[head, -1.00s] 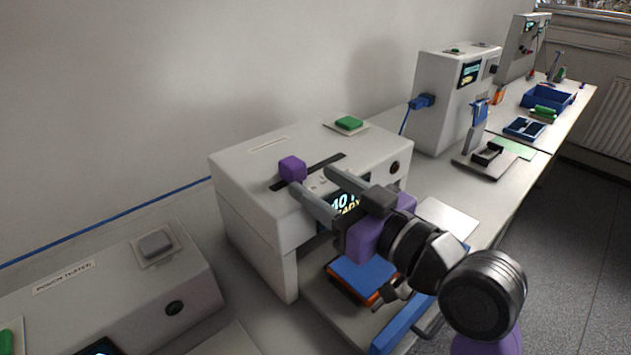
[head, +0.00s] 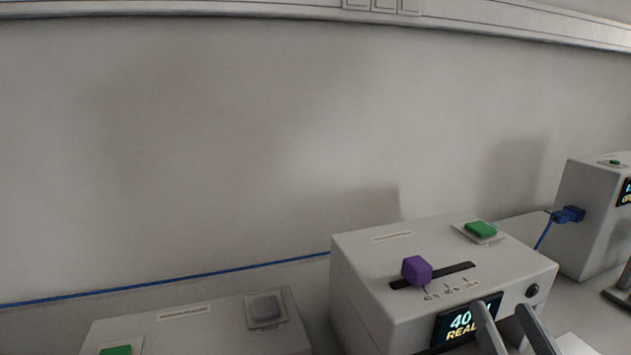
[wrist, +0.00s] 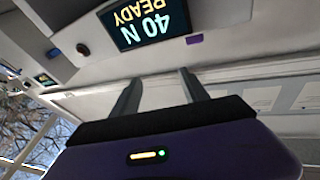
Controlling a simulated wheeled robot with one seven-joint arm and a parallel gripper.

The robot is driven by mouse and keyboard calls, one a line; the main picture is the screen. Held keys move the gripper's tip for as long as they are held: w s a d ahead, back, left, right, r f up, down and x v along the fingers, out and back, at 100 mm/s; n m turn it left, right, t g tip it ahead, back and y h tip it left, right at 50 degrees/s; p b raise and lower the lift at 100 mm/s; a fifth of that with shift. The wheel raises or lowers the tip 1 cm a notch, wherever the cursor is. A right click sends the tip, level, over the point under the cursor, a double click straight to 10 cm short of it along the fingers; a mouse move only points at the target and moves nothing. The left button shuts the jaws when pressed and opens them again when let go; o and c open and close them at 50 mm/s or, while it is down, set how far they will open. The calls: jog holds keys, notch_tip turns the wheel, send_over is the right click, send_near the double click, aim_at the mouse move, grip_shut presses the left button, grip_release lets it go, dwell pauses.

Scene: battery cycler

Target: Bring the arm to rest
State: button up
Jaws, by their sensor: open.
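My gripper (head: 503,325) shows at the bottom right of the head view, its two grey fingers apart with nothing between them. The fingers stand in front of the press-like machine (head: 372,300) and partly overlap its "40 N READY" display (head: 468,322). In the wrist view my gripper (wrist: 157,85) is also open and empty, and the display (wrist: 145,18) appears upside down beyond the fingers. A purple slider knob (head: 416,270) sits at the left part of the slot on the machine's top. The rest of my arm is out of the head view.
A green button (head: 481,230) is on the machine's top. A grey box with a grey button (head: 266,308) stands at lower left. Another machine (head: 590,215) with a blue plug (head: 568,214) stands at right.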

jog(key=s+f, duration=0.3)
jog(key=s, duration=0.1)
jog(key=s+f+h, duration=0.1)
jog(key=s+f, duration=0.2)
jog(key=f, duration=0.1)
jog(key=s+f+g+h, duration=0.1)
jog(key=s+f, duration=0.2)
jog(key=s, duration=0.1)
jog(key=shift+s+a+f+m, duration=0.25)
jog(key=shift+s+a+m, duration=0.05)
jog(key=shift+a+m, duration=0.1)
jog(key=s+a+f+n+g+y, duration=0.1)
jog(key=s+a+f+g, duration=0.1)
jog(key=s+f, duration=0.3)
jog(key=s+a+f+n+g+y, duration=0.1)
jog(key=s+f+g, duration=0.2)
jog(key=s, duration=1.1)
notch_tip(320, 180, down, 3)
jog(key=shift+a+r+n, duration=0.2)
jog(key=shift+a+n, duration=0.15)
jog(key=shift+n, duration=0.05)
